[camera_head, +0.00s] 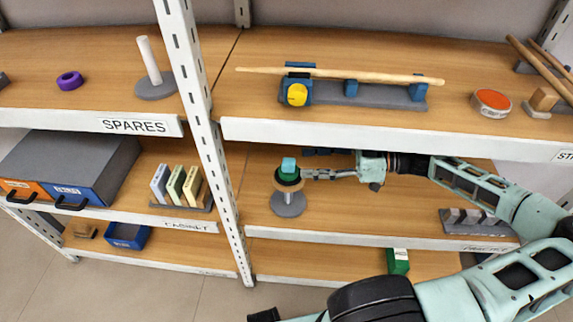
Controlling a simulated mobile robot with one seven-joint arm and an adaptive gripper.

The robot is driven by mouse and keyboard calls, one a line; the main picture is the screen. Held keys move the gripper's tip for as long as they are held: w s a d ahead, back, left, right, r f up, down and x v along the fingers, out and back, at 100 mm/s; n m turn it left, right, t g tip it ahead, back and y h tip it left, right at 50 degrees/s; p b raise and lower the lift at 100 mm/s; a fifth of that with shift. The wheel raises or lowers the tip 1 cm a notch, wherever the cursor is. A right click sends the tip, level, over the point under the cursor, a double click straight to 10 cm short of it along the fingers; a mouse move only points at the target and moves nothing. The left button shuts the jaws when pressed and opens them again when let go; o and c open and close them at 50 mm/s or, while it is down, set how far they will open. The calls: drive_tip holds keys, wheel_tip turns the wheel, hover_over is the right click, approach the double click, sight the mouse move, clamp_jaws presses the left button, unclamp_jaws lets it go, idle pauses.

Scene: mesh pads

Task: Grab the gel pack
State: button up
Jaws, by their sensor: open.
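A small teal block (288,165), which may be the gel pack, sits in a dark cup with a wooden rim (287,180) on top of a grey round-based stand (288,203). The stand is on the middle shelf, right of the white post. No label shows on the block. My gripper (308,174) comes in from the right at the height of the cup. It is open, with its fingertips close to the right side of the cup and block. I cannot tell whether they touch.
The upper shelf (380,125) hangs over my arm, and a white slotted post (195,110) stands to the left. A grey rack (475,222) is at the right of the middle shelf. A green box (398,261) is below. Shelf space between stand and rack is clear.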

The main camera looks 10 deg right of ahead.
sight(289, 161)
drive_tip(key=shift+b+x, duration=0.4)
drive_tip(key=shift+x, duration=2.7)
drive_tip(key=shift+r, duration=0.2)
drive_tip(key=c, duration=1.2)
